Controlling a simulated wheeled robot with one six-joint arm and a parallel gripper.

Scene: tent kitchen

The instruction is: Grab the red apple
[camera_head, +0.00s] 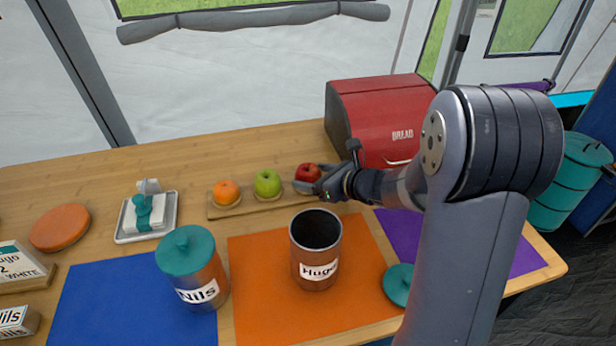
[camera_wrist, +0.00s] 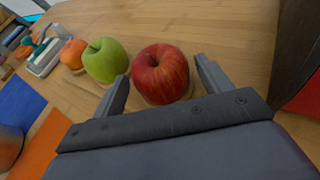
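The red apple (camera_head: 308,172) sits at the right end of a wooden board (camera_head: 222,212), near the bread box. In the wrist view the red apple (camera_wrist: 160,72) lies just ahead of my gripper, in line with the gap between the fingers. My gripper (camera_head: 306,188) is open, with its fingertips close to the apple. In the wrist view the fingers (camera_wrist: 160,82) stand apart, one on each side of the apple's near part. I cannot tell whether either finger touches it.
A green apple (camera_head: 267,183) and an orange (camera_head: 227,192) share the board, left of the red apple. A red bread box (camera_head: 380,110) stands behind on the right. An open canister (camera_head: 316,250) and a lidded canister (camera_head: 192,268) stand in front on mats.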

